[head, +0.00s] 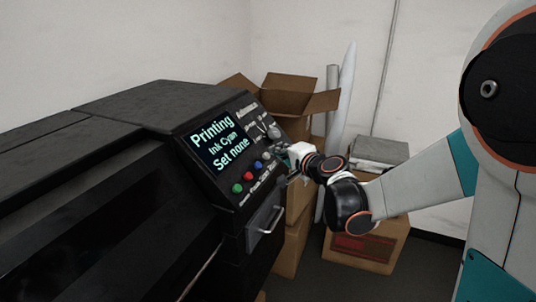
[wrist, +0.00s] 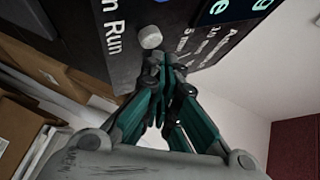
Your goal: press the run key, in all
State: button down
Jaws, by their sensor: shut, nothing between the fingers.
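The black printer's control panel (head: 228,160) has a screen (head: 215,142) reading "Printing", "Ink Cyan", "Set none". Below it sits a row of round keys: green, red, blue and a pale one. The pale grey key (wrist: 150,37) is in the wrist view, beside the lettering "Run" (wrist: 115,38); in the head view it is small, near the panel's right end (head: 267,156). My gripper (wrist: 165,64) is shut and empty, its tips close to the pale key, just below it in the wrist view. I cannot tell whether they touch the panel.
The green key (head: 237,188), red key (head: 247,176) and blue key (head: 257,165) lie left of my gripper. A knob (head: 274,131) is above it. A metal handle (head: 267,220) is on the printer's front below. Open cardboard boxes (head: 288,97) stand behind.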

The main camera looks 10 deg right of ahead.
jog(key=shift+d+r, duration=0.1)
jog(key=shift+r, duration=0.05)
jog(key=s+d+r+p, duration=0.2)
jog(key=r, duration=0.1)
jog(key=shift+s+d+r+p, duration=0.1)
jog(key=shift+d+r+p, duration=0.2)
jog(key=shift+d, duration=0.1)
dwell(0.4)
dwell(0.4)
